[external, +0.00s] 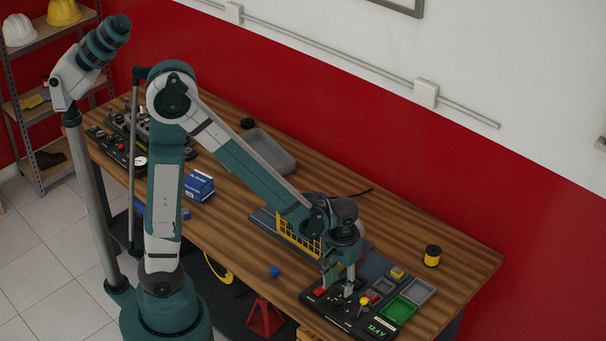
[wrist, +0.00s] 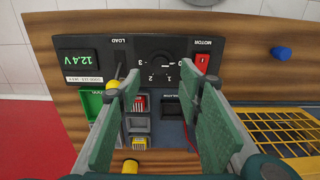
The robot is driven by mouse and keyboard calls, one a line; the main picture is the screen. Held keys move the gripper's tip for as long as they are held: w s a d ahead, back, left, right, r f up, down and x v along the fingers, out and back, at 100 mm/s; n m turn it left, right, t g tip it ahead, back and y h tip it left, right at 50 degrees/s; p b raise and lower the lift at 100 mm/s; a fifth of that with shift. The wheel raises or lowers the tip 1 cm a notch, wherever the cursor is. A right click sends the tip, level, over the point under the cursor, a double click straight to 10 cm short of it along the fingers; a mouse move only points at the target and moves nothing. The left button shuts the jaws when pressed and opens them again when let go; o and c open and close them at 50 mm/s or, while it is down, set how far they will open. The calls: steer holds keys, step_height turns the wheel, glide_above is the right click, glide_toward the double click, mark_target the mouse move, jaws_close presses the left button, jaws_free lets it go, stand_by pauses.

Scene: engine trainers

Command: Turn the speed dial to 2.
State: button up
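The speed dial (wrist: 159,60) is a dark round knob on the black control panel (wrist: 100,44), ringed by white marks and numbers that appear upside down in the wrist view. I cannot tell which number it points to. My gripper (wrist: 170,84) is open and empty, its two green fingers spread on either side of the dial's column in the picture. In the external view my gripper (external: 339,285) is low over the panel (external: 318,300) at the bench's front right, where it hides the dial. I cannot tell its exact height.
A red motor switch (wrist: 202,62) is right of the dial. A yellow-tipped lever (wrist: 113,84) is by the left finger, and a 12.4 V display (wrist: 78,57) is farther left. Small trays (external: 398,310) lie beside the panel. A yellow grid (external: 298,236) and blue knob (external: 274,272) are nearby.

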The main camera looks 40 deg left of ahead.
mark_target(340, 305)
steer(key=shift+f+b, duration=0.4)
steer(key=shift+f, duration=3.1)
steer(key=c, duration=0.9)
